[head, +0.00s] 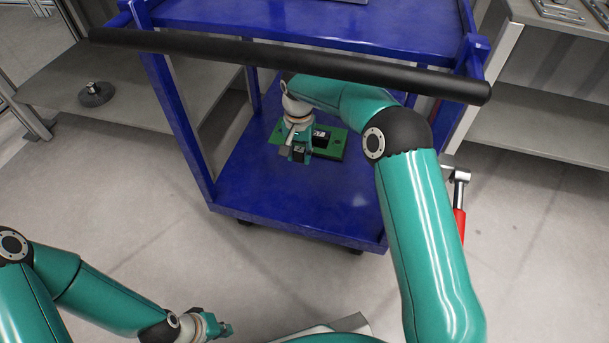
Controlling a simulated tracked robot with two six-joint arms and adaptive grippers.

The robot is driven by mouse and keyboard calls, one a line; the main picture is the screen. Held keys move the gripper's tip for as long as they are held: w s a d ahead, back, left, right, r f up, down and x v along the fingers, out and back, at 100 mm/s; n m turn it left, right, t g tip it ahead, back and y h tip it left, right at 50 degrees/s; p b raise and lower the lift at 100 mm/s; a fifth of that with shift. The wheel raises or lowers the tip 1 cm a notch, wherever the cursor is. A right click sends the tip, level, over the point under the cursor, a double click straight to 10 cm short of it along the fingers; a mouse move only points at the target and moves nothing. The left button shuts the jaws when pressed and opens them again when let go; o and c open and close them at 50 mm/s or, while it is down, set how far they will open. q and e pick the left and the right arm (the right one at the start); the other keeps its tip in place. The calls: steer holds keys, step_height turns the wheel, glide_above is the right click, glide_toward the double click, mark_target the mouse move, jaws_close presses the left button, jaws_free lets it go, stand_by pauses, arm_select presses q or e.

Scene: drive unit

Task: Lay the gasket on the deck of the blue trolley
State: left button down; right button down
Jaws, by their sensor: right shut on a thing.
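The blue trolley stands ahead of me, with a lower deck (290,205) and an upper deck (310,22).
The trolley's black handle bar (200,45) crosses above my right forearm. Blue posts bound the deck. A grey shelf with a dark round part (96,93) stands left. Another grey bench (545,115) stands right. A red-handled tool (459,205) shows beside my right arm.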

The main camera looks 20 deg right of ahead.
mark_target(300, 199)
step_height(300, 199, down, 19)
steer(key=b, duration=0.6)
steer(key=shift+r+b, duration=0.1)
steer(key=shift+b, duration=0.3)
steer(key=c, duration=0.8)
jaws_free()
